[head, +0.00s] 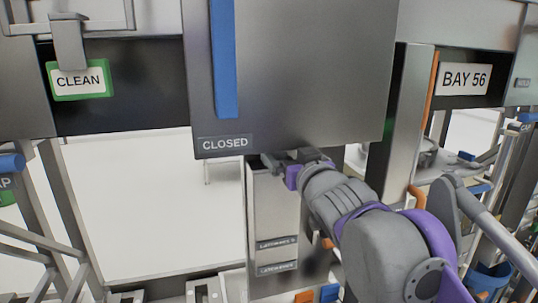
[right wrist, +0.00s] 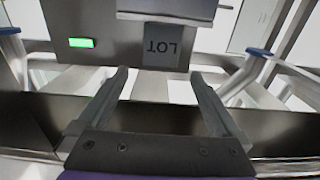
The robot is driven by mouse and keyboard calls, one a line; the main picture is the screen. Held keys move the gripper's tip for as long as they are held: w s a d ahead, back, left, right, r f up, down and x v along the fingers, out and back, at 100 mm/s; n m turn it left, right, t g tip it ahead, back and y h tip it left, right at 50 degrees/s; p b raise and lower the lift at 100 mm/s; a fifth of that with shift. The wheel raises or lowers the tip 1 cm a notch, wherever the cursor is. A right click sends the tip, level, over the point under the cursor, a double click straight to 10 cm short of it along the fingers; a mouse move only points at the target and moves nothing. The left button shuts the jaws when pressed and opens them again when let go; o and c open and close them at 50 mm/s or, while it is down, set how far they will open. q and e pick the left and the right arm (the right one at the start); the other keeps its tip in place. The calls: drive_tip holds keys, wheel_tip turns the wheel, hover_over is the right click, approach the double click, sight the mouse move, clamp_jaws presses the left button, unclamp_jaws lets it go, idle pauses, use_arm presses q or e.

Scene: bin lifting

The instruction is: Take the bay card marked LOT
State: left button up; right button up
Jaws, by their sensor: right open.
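The card marked LOT (right wrist: 161,48) shows in the right wrist view as a grey plate with dark letters, upside down in that picture. It is on a metal panel, just under a metal ledge (right wrist: 175,14). My right gripper (right wrist: 159,74) is open, its two fingers spread to either side of the card's lower part in the picture, with nothing between them. Whether the fingertips reach the card I cannot tell. In the head view my right gripper (head: 290,168) is below the grey panel marked CLOSED (head: 290,70), partly hidden, and the LOT card does not show. My left gripper is not in view.
A lit green indicator (right wrist: 81,43) is left of the card in the wrist view. In the head view a CLEAN sign (head: 79,81) is at left and a BAY 56 sign (head: 464,79) at right. A blue vertical bar (head: 224,60) runs down the CLOSED panel. Metal frames stand at both sides.

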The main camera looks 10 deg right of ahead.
sight(275, 136)
drive_tip(key=w, duration=0.4)
drive_tip(key=shift+w+p, duration=0.3)
drive_tip(key=shift+w, duration=0.1)
drive_tip(key=w, duration=0.1)
drive_tip(key=w+r+p, duration=0.1)
drive_tip(key=shift+w+a, duration=0.25)
drive_tip(key=shift+w, duration=0.05)
drive_tip(key=w, duration=0.2)
drive_tip(key=shift+w+f, duration=0.25)
drive_tip(key=shift+w, duration=0.15)
drive_tip(key=shift+s, duration=0.2)
drive_tip(key=shift+s+r, duration=0.1)
drive_tip(key=shift+c, duration=0.9)
drive_tip(key=c, duration=1.1)
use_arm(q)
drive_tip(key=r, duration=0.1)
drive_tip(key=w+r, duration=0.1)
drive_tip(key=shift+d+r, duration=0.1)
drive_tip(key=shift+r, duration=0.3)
